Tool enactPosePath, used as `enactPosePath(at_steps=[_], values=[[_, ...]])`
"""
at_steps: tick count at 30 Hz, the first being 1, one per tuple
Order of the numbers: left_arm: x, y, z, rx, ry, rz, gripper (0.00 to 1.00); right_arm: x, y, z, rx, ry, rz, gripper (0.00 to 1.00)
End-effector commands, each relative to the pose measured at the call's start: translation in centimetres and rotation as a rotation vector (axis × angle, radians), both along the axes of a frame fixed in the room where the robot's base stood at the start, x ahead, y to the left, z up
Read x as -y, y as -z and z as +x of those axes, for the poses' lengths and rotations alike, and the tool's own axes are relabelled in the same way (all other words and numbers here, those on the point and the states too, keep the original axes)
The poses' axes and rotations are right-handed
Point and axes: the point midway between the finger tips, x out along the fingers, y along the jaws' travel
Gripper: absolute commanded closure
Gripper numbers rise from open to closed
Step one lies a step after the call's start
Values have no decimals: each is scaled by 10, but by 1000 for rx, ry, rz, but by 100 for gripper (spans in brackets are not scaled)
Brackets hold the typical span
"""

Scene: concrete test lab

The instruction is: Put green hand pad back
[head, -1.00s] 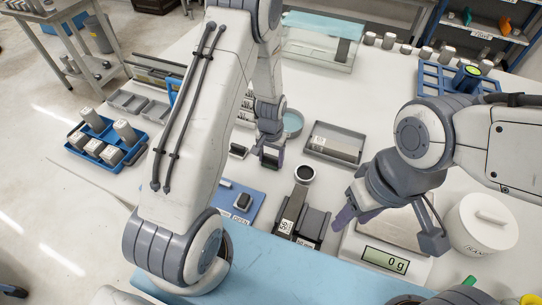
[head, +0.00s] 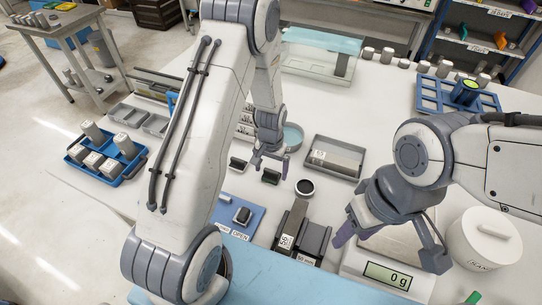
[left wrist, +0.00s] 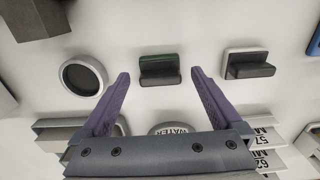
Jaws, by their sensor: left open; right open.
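The green hand pad (head: 271,176) rests on the white table, a dark block with a thin green edge; in the left wrist view the pad (left wrist: 160,70) lies just ahead of and between my open fingers. My left gripper (head: 270,165) is open and empty, close above and behind the pad, with clear space around it; its purple fingers (left wrist: 157,95) show in the wrist view. A similar pad with a white base (head: 237,164) sits to its left, and a round black-topped dish (head: 305,187) to its right. My right gripper (head: 390,248) is open and empty over the scale.
The scale (head: 385,277) reads 0 g, with a white lidded pot (head: 484,237) beside it. A grey tray (head: 333,158) stands behind the dish. A dark stand (head: 301,236) and a blue mat (head: 238,216) lie in front.

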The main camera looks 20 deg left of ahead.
Motion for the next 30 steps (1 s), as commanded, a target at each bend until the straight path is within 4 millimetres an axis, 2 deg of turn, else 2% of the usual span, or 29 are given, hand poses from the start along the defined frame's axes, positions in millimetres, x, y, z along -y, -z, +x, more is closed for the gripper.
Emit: enactPosePath(at_steps=[12,17,20,23,25,27,30], values=[[0,-81,1,6,0,0,1,0,18,0,-1,-1,-1,50],[0,-98,0,3,0,0,1,0,20,0,0,-1,0,50],[10,-110,-4,6,21,-2,1,0,21,0,0,-1,0,50],[40,-132,-22,15,91,-8,1,0,20,0,-1,-1,-1,50],[69,-153,-47,22,165,-18,1,0,20,0,0,-1,0,50],[97,-173,-80,28,253,-29,1,0,20,0,0,-1,0,50],[125,-195,-132,31,374,-48,1,0,20,0,0,-1,0,50]])
